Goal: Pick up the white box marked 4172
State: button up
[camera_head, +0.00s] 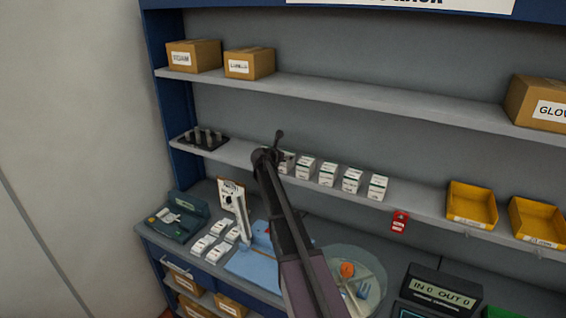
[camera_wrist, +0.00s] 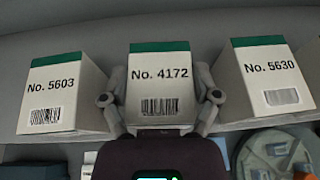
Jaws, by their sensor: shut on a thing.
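The white box marked No. 4172 (camera_wrist: 160,92) has a green top edge and a barcode. It stands upright on the shelf in the middle of the wrist view. My gripper (camera_wrist: 160,98) has one finger against each side of this box and is shut on it. In the head view my gripper (camera_head: 268,155) reaches the left end of the row of white boxes on the middle shelf. My arm hides part of the boxes there.
Box No. 5603 (camera_wrist: 52,95) stands close on the left and box No. 5630 (camera_wrist: 273,82) on the right. More white boxes (camera_head: 327,175) continue along the shelf (camera_head: 420,205). A dark rack (camera_head: 203,139) is farther left, yellow bins (camera_head: 472,204) farther right. The upper shelf (camera_head: 340,92) runs above.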

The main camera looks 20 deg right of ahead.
jog(key=shift+r, duration=0.1)
jog(key=shift+s+a+r+p, duration=0.1)
jog(key=shift+a+r+p, duration=0.05)
jog(key=shift+r+p, duration=0.55)
notch_tip(320, 180, up, 5)
jog(key=p, duration=0.5)
jog(key=shift+r+p, duration=0.2)
jog(key=shift+p, duration=0.2)
jog(key=shift+s+a+r, duration=0.15)
jog(key=shift+s+a, duration=0.05)
jog(key=s+a, duration=1.1)
jog(key=a, duration=0.4)
jog(key=shift+s+f, duration=0.2)
jog(key=shift+s, duration=0.1)
jog(key=shift+f, duration=0.1)
